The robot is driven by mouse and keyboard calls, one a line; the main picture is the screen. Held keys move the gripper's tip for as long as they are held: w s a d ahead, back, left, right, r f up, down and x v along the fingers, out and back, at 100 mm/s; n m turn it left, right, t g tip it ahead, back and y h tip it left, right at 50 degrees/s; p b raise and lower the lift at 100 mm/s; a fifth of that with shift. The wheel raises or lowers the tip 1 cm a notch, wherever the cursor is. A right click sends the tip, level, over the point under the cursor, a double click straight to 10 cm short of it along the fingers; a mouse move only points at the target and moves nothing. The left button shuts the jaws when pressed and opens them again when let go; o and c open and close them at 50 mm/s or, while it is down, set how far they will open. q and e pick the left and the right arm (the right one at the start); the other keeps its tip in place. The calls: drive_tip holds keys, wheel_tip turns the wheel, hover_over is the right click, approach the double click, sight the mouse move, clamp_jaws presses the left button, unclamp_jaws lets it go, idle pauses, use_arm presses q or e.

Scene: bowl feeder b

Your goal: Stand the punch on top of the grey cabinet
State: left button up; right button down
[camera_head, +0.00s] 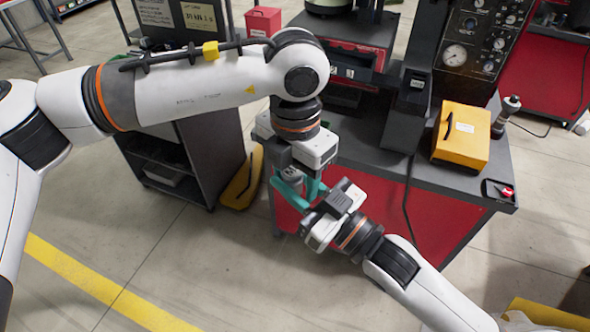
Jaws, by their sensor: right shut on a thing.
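My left gripper (300,182) points down in front of the workbench, with its fingers partly hidden. My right gripper (292,192) reaches up from below right and meets it, its teal fingers close to the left gripper. A small grey piece (290,174), apparently the punch, shows between the teal fingers, held by my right gripper. Most of it is hidden, so its tilt and whether the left gripper touches it cannot be told. The grey cabinet (228,150) stands left of the workbench. My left arm crosses in front of it and hides much of its top.
The workbench (455,185) has a dark top and red front. On it are a yellow box (461,136), a silver-and-black cylinder (506,116), a gauge panel (478,45) and a small red-button box (499,191). A yellow object (242,182) leans by the cabinet. Floor is clear at front left.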

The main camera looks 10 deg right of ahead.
use_arm(q)
clamp_jaws()
use_arm(e)
drive_tip(key=c, duration=1)
unclamp_jaws()
drive_tip(key=shift+d, duration=0.1)
